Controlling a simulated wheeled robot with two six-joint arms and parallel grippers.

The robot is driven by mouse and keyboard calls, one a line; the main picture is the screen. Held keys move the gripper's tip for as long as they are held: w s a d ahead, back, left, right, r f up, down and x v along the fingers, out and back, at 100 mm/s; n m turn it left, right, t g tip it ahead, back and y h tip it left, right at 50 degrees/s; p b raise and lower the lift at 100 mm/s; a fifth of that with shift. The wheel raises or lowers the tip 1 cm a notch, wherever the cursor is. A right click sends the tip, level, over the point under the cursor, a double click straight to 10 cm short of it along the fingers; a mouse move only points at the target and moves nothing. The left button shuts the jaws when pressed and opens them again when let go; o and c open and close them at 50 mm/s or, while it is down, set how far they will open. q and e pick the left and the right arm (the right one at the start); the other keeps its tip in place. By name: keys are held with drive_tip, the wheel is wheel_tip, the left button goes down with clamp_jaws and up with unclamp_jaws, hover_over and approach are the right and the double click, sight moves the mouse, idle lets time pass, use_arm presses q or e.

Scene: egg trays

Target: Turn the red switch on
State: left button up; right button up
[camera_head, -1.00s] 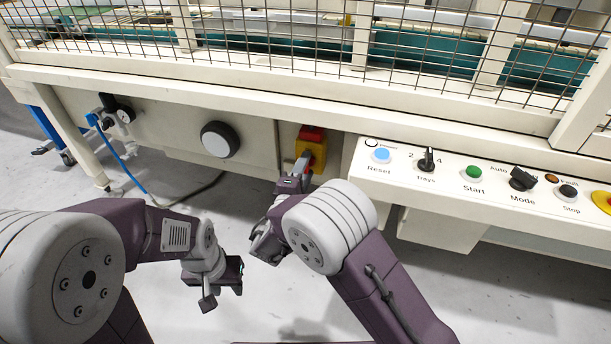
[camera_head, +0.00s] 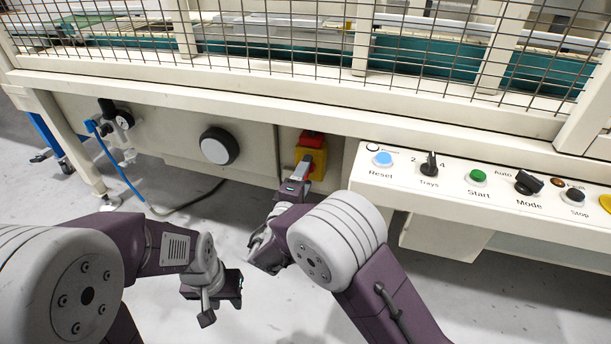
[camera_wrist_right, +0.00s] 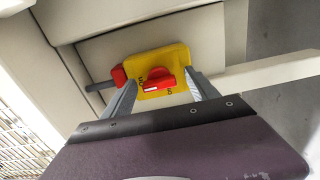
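The red switch is a red knob with a white mark on a yellow plate (camera_wrist_right: 180,57). In the right wrist view the knob (camera_wrist_right: 160,83) lies nearly crosswise between my right gripper's fingers (camera_wrist_right: 163,98). The fingers are open, one on each side, with gaps to the knob. In the head view the yellow switch box (camera_head: 317,155) is on the machine's front, with my right gripper (camera_head: 304,168) in front of it, hiding most of the knob. My left gripper (camera_head: 224,300) hangs low, away from the switch; its fingers are not clear.
A control panel (camera_head: 460,195) with buttons and knobs juts out right of the switch. A round black-and-white dial (camera_head: 219,146) and a blue hose (camera_head: 127,172) are to the left. A wire mesh guard (camera_head: 300,45) runs above. Below is open floor.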

drive_tip(key=b+v, duration=0.2)
drive_tip(key=v, duration=0.7)
drive_tip(key=shift+s, duration=0.1)
idle(0.3)
